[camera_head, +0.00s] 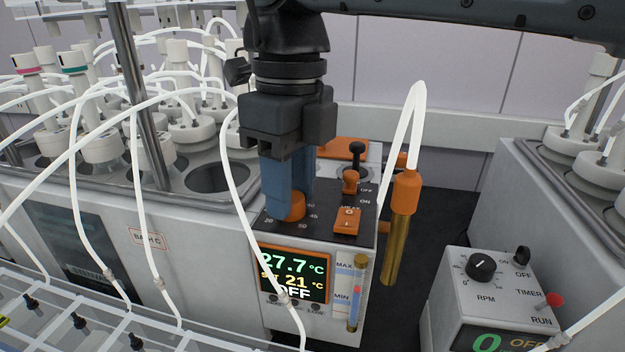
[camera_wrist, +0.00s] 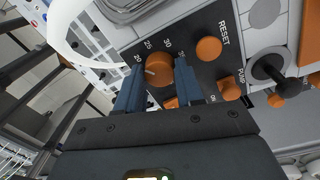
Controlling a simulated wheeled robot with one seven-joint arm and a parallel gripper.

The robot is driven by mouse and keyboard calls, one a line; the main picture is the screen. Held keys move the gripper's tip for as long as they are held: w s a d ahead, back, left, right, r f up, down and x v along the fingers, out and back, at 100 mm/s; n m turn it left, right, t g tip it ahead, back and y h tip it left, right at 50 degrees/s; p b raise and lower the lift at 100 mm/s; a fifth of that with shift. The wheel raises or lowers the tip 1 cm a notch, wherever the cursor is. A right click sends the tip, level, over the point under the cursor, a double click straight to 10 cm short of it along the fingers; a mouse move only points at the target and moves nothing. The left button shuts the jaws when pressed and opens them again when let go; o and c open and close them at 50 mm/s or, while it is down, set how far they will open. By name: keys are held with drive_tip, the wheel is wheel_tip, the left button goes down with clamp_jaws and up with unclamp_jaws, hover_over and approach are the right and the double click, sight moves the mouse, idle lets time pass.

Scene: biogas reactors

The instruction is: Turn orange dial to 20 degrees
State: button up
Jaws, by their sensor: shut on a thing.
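The orange dial (camera_head: 292,206) sits on the black control panel (camera_head: 330,226) of the bath. My gripper (camera_head: 288,204) reaches down over it, with its blue fingers shut on the dial's sides. In the wrist view the dial (camera_wrist: 160,69) lies between the two fingertips (camera_wrist: 159,66). A pale mark shows on its left side, toward the 20 label; its exact angle is hard to tell. The labels 20, 25 and 30 show around it. The display (camera_head: 293,275) below reads 27.7 °C, set 21 °C, and OFF.
A tube with an orange fitting (camera_head: 405,192) hangs farther right. White hoses (camera_head: 232,160) loop close to my gripper's left side.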

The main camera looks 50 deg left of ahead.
drive_tip(key=shift+n, duration=0.6)
drive_tip(key=o, duration=1)
drive_tip(key=shift+o, duration=0.2)
drive_tip(key=shift+w+a+r+b, duration=0.1)
drive_tip(key=shift+r+b, duration=0.15)
drive_tip(key=shift+r, duration=1.7)
drive_tip(key=shift+w+a+r+b, duration=0.1)
drive_tip(key=shift+r+b, duration=0.1)
drive_tip(key=shift+r, duration=1.75)
